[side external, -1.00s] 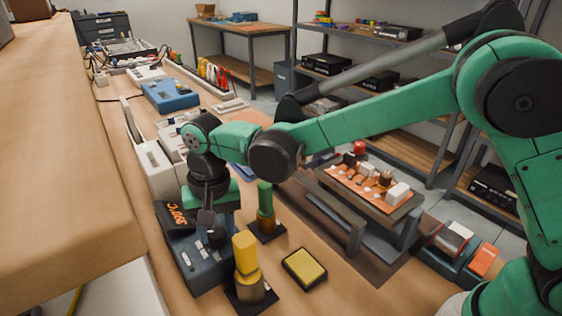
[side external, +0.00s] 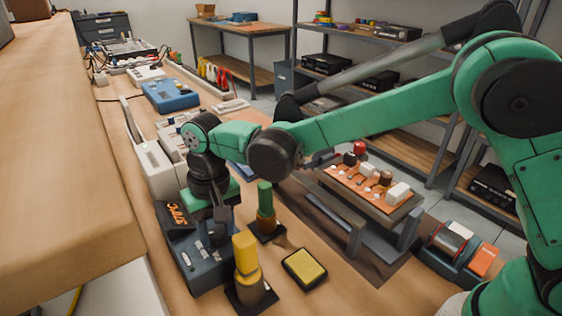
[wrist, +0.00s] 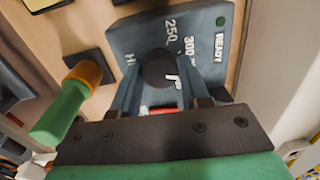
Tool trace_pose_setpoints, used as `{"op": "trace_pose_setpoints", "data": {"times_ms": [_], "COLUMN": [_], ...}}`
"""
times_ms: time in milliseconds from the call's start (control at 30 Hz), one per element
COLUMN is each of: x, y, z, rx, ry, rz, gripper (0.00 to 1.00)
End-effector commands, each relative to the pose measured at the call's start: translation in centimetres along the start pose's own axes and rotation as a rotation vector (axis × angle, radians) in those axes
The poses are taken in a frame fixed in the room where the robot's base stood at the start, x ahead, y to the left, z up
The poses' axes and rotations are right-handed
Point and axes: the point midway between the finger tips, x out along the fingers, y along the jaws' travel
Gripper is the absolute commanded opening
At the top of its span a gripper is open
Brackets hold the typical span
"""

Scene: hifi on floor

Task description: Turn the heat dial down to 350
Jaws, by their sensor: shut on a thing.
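The heat dial (wrist: 160,70) is a round black knob with a white mark, on the blue-grey station (wrist: 209,42). White numbers 250 and 300 and a READY label show around it in the wrist view; some markings are hidden by my fingers. In the side external view the station (side external: 193,268) stands at the bench's left edge, with a black display (side external: 174,216) showing orange characters that I cannot read surely. My gripper (wrist: 160,92) points down, its fingers on either side of the dial, shut on it. It also shows in the side external view (side external: 218,236).
A green-handled tool (side external: 265,208) and a yellow-handled tool (side external: 245,260) stand upright in holders close to the station. A yellow sponge (side external: 304,268) lies in a black tray. A raised rack (side external: 368,190) with small parts is to the right.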

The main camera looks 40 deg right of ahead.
Motion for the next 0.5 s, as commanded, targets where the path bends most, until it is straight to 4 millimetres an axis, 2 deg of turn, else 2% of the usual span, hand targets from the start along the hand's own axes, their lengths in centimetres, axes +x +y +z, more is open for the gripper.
{"op": "trace_pose_setpoints", "data": {"times_ms": [33,67,133,167,500], "x": [-0.02,-0.02,-0.02,-0.02,-0.41], "y": [0.04,0.04,0.03,0.03,0.01], "z": [-0.09,-0.09,-0.08,-0.07,-0.03], "rx": [0.002,0.002,0.002,0.002,0.001], "ry": [0.003,0.003,0.003,0.003,0.002], "rz": [0.0,0.0,0.0,0.0,0.0], "gripper": [0.0,0.49,0.69,0.72,0.72]}}
